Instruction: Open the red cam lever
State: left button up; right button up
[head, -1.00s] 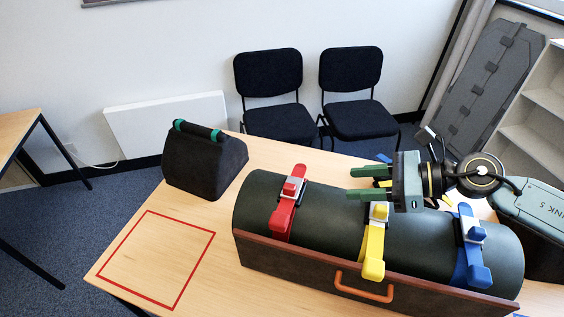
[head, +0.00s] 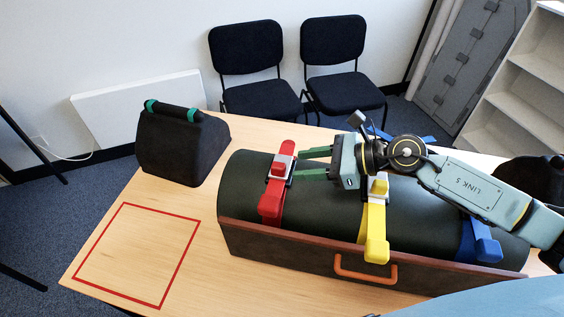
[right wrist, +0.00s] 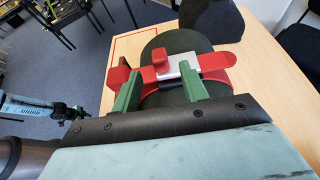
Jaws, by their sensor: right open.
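The red cam lever (head: 278,169) sits with its pale metal buckle on a red strap (head: 271,207) over the dark green roll (head: 325,205). In the right wrist view the lever's red knob (right wrist: 160,58) stands up beside the silver buckle (right wrist: 183,68). My right gripper (head: 303,164) comes in from the right, its two green fingers open and pointing at the red buckle. In the right wrist view the gripper (right wrist: 160,72) has the buckle region between and just beyond its fingers. I cannot tell whether it touches.
A yellow strap (head: 376,220) and a blue strap (head: 483,240) cross the roll further right. A brown board with an orange handle (head: 365,271) runs along its front. A black block with a handle (head: 180,148) and a red-outlined square (head: 133,205) lie to the left, with bare table there.

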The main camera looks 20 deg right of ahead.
aim_at(286, 167)
jog(key=x, duration=0.6)
jog(key=shift+a+p, duration=0.1)
jog(key=shift+p, duration=0.25)
grip_shut()
